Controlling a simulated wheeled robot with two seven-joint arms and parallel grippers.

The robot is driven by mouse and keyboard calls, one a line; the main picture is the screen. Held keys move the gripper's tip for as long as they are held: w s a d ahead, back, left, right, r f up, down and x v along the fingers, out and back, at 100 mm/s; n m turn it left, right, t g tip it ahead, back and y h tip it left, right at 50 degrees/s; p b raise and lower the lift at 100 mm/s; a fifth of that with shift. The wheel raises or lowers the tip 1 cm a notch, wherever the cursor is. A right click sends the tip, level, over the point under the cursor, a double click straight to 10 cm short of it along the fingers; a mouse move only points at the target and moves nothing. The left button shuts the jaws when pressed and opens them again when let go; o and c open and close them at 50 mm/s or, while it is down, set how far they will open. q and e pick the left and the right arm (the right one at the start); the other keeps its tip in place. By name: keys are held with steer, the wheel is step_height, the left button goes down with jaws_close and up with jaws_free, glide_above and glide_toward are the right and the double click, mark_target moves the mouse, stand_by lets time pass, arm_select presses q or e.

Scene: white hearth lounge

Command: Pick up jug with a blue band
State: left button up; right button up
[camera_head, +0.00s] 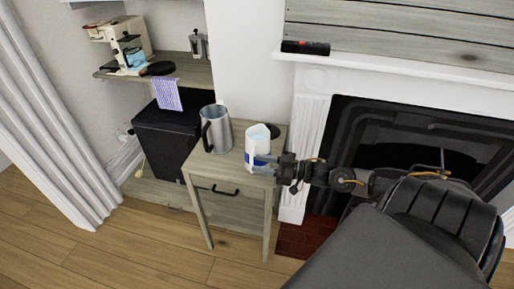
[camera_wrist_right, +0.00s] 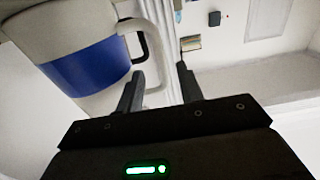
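The white jug with a blue band (camera_head: 257,142) stands on the small wooden side table (camera_head: 228,171). In the right wrist view the jug (camera_wrist_right: 85,68) fills the upper left, tilted by the camera angle, with its white handle (camera_wrist_right: 165,45) toward my fingers. My right gripper (camera_head: 265,164) reaches in from the right, close beside the jug. In the wrist view its two fingers (camera_wrist_right: 160,72) are apart, and part of the handle shows between or just beyond their tips. Contact cannot be made out. My left gripper is not in view.
A metal pitcher (camera_head: 216,129) with a dark handle stands left of the jug on the same table. A dark round item (camera_head: 273,131) is behind the jug. The fireplace (camera_head: 400,135) is to the right. A shelf with a coffee machine (camera_head: 128,45) is at the back left.

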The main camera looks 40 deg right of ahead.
steer(key=shift+w+a, duration=0.3)
steer(key=x, duration=0.3)
steer(key=shift+w+a+f+p, duration=0.1)
steer(key=shift+w+a+p, duration=0.05)
steer(key=shift+a+p, duration=0.15)
steer(key=shift+w+a, duration=0.25)
steer(key=shift+w, duration=0.2)
jaws_close()
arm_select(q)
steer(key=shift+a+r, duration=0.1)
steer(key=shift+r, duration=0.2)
